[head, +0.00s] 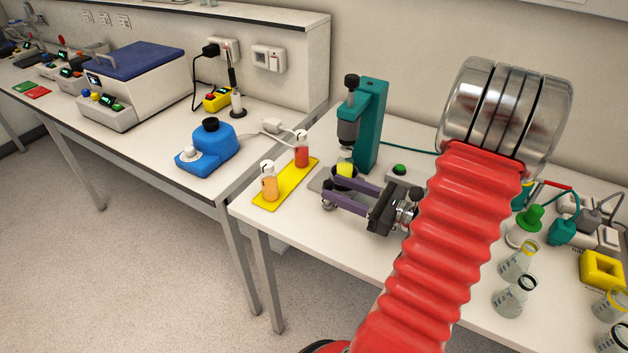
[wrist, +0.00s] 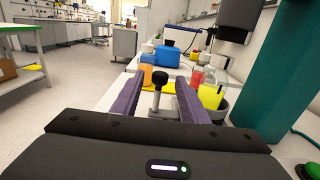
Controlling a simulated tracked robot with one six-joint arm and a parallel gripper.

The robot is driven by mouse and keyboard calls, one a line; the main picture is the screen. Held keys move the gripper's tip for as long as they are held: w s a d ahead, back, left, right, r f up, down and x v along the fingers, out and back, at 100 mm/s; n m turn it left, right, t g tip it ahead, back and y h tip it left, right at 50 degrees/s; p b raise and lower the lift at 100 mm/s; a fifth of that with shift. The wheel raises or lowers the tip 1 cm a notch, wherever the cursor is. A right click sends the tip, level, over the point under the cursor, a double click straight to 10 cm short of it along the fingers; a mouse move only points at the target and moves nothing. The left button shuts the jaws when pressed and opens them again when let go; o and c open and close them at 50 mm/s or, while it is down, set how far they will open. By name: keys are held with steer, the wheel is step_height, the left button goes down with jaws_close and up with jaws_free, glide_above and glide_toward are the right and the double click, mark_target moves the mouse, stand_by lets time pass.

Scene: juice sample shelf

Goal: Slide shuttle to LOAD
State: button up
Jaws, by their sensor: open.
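The teal press (head: 372,125) stands on the white bench with a grey base plate (head: 317,184) under its head. I take the shuttle to be the dark round cup (head: 344,183) with a yellow top under the press head; the cup also shows in the wrist view (wrist: 218,113), right of the fingers. A grey post with a black knob (wrist: 160,79) stands between the purple fingers of my gripper (wrist: 160,92). My gripper (head: 334,191) is open beside the cup, with a gap around the post. No LOAD mark is readable.
A yellow tray (head: 284,187) with an orange flask (head: 269,184) and a red flask (head: 302,152) lies left of the press. A green button (head: 399,170) is to the right. Several glass flasks stand at the right bench end. The bench's front edge is close.

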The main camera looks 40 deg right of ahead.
mark_target(324, 183)
steer(key=shift+x, duration=3.6)
jaws_close()
